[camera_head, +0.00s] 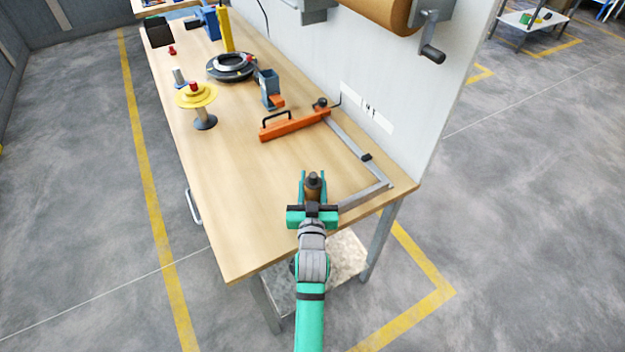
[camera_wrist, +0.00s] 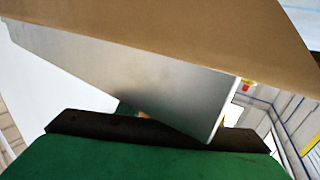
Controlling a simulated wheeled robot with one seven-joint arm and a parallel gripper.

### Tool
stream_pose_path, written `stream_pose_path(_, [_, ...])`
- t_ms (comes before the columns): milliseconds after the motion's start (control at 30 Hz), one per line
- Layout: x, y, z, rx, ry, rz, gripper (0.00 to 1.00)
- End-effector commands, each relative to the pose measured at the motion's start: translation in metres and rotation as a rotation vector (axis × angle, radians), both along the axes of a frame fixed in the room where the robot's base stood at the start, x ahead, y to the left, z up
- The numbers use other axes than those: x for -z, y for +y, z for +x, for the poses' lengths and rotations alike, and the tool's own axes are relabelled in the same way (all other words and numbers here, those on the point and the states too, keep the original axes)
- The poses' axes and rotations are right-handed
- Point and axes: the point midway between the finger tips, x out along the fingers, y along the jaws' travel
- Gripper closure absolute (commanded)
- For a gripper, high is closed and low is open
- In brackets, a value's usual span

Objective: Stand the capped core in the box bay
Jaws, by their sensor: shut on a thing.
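The capped core (camera_head: 313,192) is a short brown cylinder with a dark cap on top. It is upright between the green fingers of my gripper (camera_head: 313,180), which is shut on it near the table's front right corner. Whether its lower end touches the table is hidden. In the wrist view, the green gripper body (camera_wrist: 160,158) fills the bottom, with tan and grey surfaces close in front; the fingertips and core cannot be made out. I cannot pick out the box bay for certain.
A grey L-shaped frame (camera_head: 360,152) and an orange bar (camera_head: 295,125) with a black handle lie just beyond my gripper. A blue-grey holder (camera_head: 268,85), black ring (camera_head: 231,66) and yellow spool (camera_head: 197,96) stand farther back. The table's left front (camera_head: 235,220) is clear. A wall panel (camera_head: 400,100) bounds the right.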

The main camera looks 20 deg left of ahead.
Motion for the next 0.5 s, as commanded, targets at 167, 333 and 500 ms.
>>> stream_pose_path(167, [0.0014,0.0002,0.0,0.0,0.0,0.0,0.89])
stream_pose_path(333, [0.002,0.0003,0.0,0.0,0.0,0.0,0.48])
stream_pose_path(500, [0.0018,0.0004,-0.0001,0.0,0.0,0.0,0.48])
